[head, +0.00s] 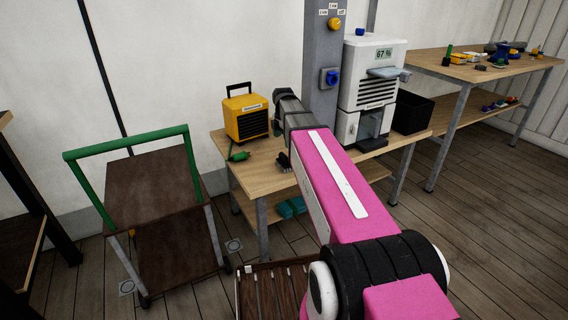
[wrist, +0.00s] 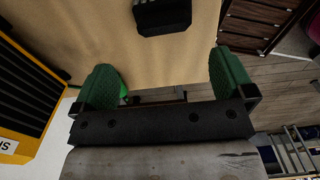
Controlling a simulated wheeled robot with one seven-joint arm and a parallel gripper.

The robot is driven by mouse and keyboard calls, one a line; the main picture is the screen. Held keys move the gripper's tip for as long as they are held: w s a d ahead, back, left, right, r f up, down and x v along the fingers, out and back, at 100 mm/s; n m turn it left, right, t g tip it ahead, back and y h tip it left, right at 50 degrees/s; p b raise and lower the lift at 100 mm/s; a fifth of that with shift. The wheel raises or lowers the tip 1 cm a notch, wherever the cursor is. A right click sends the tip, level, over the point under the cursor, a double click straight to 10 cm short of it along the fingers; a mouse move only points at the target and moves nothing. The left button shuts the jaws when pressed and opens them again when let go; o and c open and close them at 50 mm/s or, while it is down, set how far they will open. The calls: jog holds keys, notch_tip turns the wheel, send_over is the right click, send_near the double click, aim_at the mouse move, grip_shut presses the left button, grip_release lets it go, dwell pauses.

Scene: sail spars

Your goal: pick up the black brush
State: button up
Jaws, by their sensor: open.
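The black brush (head: 284,161) lies on the wooden workbench (head: 262,176), close to its front edge and partly beside my pink arm in the head view. In the wrist view a black, ridged object that looks like the brush (wrist: 162,16) is at the top centre, cut off by the frame edge. My gripper (wrist: 165,72) shows in the wrist view with its two green fingers spread wide and nothing between them. The brush lies beyond the fingertips, apart from them. In the head view I cannot make out the fingers.
A yellow box (head: 246,114) stands on the bench, also at left in the wrist view (wrist: 25,95). A green tool (head: 238,156) lies in front of it. A white machine (head: 372,85) and black bin (head: 411,112) stand right. A green-handled cart (head: 160,190) is left.

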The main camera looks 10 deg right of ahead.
aim_at(284, 155)
jog(key=f, duration=0.9)
jog(key=shift+s+d, duration=0.15)
jog(key=shift+s, duration=0.05)
jog(key=c, duration=1)
jog(key=shift+r, duration=0.2)
jog(key=shift+r, duration=0.3)
notch_tip(284, 155, up, 3)
jog(key=shift+r, duration=0.2)
jog(key=s+a+r, duration=0.6)
jog(key=a, duration=0.3)
jog(key=s+d+r+m, duration=0.1)
jog(key=d+r+m, duration=0.1)
jog(key=m, duration=0.5)
jog(key=s+d+r+m, duration=0.1)
jog(key=s+d+m, duration=0.1)
jog(key=d+m, duration=0.2)
jog(key=s+d+r+m, duration=0.2)
jog(key=d+m, duration=0.1)
jog(key=m, duration=0.7)
jog(key=shift+r+m, duration=0.3)
